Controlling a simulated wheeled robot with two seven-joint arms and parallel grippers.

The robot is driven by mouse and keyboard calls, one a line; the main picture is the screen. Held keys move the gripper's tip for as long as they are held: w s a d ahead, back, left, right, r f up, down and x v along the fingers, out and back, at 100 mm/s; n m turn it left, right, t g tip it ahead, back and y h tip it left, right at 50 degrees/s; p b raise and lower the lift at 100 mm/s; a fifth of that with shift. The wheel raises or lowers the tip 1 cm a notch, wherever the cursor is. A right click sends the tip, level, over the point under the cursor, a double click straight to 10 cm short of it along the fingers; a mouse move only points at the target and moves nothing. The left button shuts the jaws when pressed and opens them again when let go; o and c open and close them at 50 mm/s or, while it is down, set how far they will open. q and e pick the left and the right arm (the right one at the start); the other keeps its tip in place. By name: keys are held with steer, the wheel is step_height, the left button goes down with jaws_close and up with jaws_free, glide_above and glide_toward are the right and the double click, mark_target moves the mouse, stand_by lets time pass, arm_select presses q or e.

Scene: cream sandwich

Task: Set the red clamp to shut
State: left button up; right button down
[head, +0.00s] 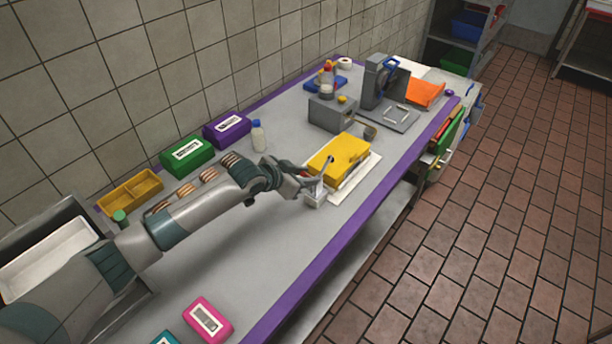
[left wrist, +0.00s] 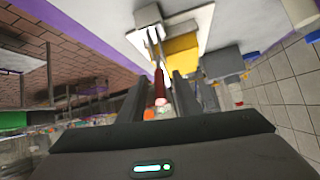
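The red clamp's red handle (left wrist: 160,84) shows in the left wrist view, between the two fingers of my left gripper (left wrist: 159,82). Narrow gaps seem to show on both sides of it, so the fingers look open around it. Grey metal links (left wrist: 154,36) run from the handle to a pale base block (left wrist: 147,14). In the head view the clamp's base block (head: 313,199) stands at the near end of the yellow block (head: 338,156). My left gripper (head: 312,183) is just above it and hides most of the handle. My right gripper is out of view.
The yellow block lies on a white board (head: 362,176). A grey box (head: 331,114) and a grey machine (head: 386,88) stand farther along the table. Green (head: 187,153) and purple (head: 227,129) boxes line the wall. The table's near middle is clear; a pink box (head: 208,320) lies at the front.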

arm_select(q)
steer(key=shift+s+a+r, duration=0.25)
steer(key=shift+r, duration=0.05)
steer(key=v, duration=1.6)
steer(key=shift+s+a+p, duration=0.2)
steer(key=shift+s+p, duration=0.05)
steer(key=shift+p, duration=0.15)
